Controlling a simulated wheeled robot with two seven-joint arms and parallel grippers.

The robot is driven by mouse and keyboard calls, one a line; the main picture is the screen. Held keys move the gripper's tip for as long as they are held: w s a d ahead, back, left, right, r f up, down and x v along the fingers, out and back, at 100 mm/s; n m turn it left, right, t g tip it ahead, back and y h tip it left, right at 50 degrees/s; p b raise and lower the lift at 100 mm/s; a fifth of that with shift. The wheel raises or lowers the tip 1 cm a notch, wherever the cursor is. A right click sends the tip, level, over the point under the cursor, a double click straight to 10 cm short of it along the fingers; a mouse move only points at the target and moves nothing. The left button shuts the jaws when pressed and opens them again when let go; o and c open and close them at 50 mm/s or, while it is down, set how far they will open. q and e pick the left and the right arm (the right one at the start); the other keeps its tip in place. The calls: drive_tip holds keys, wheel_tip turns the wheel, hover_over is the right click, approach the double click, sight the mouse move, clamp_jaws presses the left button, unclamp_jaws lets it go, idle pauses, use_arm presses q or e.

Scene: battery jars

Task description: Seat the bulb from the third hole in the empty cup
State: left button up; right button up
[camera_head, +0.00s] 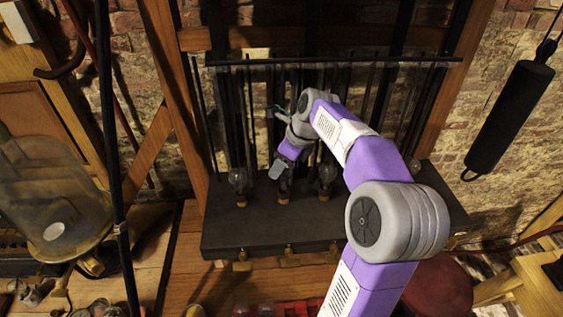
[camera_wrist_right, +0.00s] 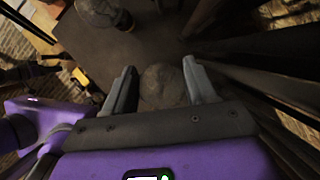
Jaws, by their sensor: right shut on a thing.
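My right gripper (camera_head: 281,169) reaches down over the black bench in the head view. In the right wrist view its two fingers (camera_wrist_right: 160,82) stand on either side of a round, dull glass bulb (camera_wrist_right: 164,86) and are shut on it. In the head view this bulb is mostly covered by the gripper. A clear bulb (camera_head: 239,177) stands upright to the left, and another bulb (camera_head: 327,175) to the right. One neighbouring bulb also shows at the top of the right wrist view (camera_wrist_right: 98,12). I cannot make out the empty cup or the holes. My left gripper is not in view.
The black bench top (camera_head: 225,232) is clear in front of the bulbs. Dark upright rods and a horizontal bar (camera_head: 400,60) stand behind them. A large glass jar (camera_head: 50,200) is at the left, and a black cylinder (camera_head: 508,115) hangs at the right.

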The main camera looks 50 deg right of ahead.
drive_tip(key=shift+f, duration=1.3)
idle(1.4)
drive_tip(key=o, duration=1.2)
drive_tip(key=shift+o, duration=0.2)
drive_tip(key=shift+r, duration=0.1)
drive_tip(key=v, duration=0.6)
drive_tip(key=shift+s+r+p, duration=0.15)
drive_tip(key=shift+r+p, duration=0.1)
drive_tip(key=shift+p, duration=0.15)
drive_tip(key=shift+s+r, duration=0.15)
drive_tip(key=shift+r, duration=0.25)
